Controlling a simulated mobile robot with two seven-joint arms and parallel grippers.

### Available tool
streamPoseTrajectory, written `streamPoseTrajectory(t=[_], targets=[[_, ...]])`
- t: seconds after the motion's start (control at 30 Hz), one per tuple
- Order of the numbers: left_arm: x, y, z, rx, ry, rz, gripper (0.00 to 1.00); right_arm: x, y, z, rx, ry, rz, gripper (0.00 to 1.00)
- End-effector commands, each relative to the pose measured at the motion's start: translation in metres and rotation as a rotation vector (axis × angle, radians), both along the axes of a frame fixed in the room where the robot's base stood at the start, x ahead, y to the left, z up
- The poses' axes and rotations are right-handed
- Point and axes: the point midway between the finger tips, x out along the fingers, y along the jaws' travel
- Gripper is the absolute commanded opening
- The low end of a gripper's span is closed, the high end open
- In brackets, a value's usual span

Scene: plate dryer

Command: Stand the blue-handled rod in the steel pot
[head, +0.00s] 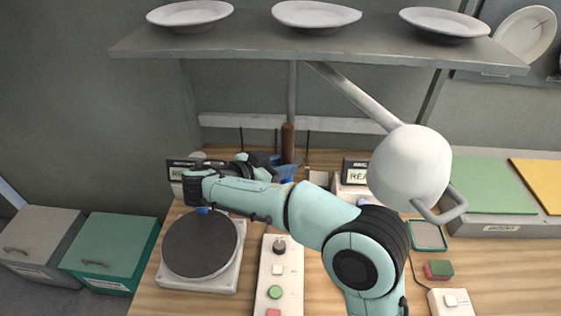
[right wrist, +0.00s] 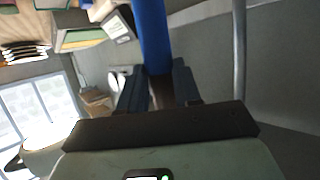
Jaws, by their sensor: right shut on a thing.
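My right gripper (head: 268,163) is behind my bent forearm in the head view, near the back of the bench. In the right wrist view its two dark fingers (right wrist: 160,85) are shut on the blue-handled rod, on a brown section. The rod's blue part (right wrist: 152,35) runs up from between the fingers. In the head view a brown upright piece (head: 287,143) and a bit of blue (head: 287,173) show at the gripper; the forearm hides what is below. I cannot make out the steel pot with certainty. My left gripper is not in view.
A shelf with white plates (head: 315,16) overhangs the bench. A white lamp-like head (head: 410,168) with a grey handle hangs at right. A dark round plate (head: 200,245) on a white base and a button panel (head: 278,285) stand in front. Green and yellow lids (head: 485,185) lie at right.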

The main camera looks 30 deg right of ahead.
Motion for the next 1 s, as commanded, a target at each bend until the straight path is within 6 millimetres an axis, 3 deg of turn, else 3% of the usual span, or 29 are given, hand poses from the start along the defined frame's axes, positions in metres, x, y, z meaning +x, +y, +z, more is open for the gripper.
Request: streamPoseTrajectory(t=[0.37, 1.0], targets=[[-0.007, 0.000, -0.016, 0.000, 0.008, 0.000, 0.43, 0.000, 0.000, -0.033, 0.000, 0.001, 0.001, 0.01], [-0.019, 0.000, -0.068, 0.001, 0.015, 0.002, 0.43, 0.000, 0.000, -0.083, 0.000, 0.001, 0.001, 0.01]])
